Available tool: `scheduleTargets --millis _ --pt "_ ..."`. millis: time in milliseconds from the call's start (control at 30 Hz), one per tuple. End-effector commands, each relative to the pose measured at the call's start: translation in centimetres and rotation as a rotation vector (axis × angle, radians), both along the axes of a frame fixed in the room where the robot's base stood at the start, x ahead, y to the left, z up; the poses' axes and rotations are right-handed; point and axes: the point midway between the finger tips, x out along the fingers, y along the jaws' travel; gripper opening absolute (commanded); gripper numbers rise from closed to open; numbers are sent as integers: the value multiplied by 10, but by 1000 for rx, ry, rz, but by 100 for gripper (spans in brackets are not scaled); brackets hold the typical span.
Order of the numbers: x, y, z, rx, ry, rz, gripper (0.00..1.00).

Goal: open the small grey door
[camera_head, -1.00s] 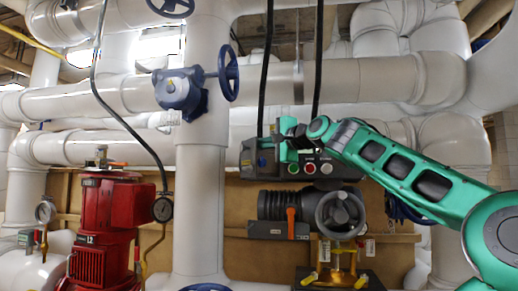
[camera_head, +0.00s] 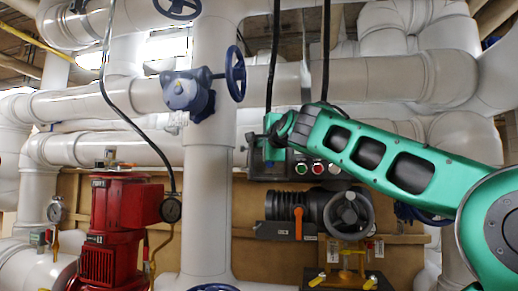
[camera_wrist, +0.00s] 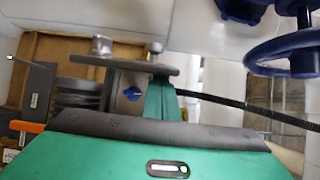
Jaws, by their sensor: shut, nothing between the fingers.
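A grey control box (camera_head: 318,171) with green, red and white buttons hangs below the pipes in the head view. My gripper (camera_head: 270,140) is at the box's upper left in the head view, partly covered by my arm. It is shut and empty. I cannot tell whether it touches the box.
A grey actuator (camera_head: 290,208) with an orange lever and a handwheel (camera_head: 349,212) sits just below the box. A thick white vertical pipe (camera_head: 207,190) and a blue valve wheel (camera_head: 235,74) stand to the left. Black cables hang above the box.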

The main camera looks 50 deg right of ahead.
Motion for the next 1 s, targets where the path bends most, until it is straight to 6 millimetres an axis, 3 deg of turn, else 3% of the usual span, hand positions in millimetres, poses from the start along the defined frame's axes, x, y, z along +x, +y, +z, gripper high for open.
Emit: scheduleTargets --millis 333,1000 --pt "20 21 -1 -2 2 -247 0" --pt "41 36 0 1 0 -235 0"
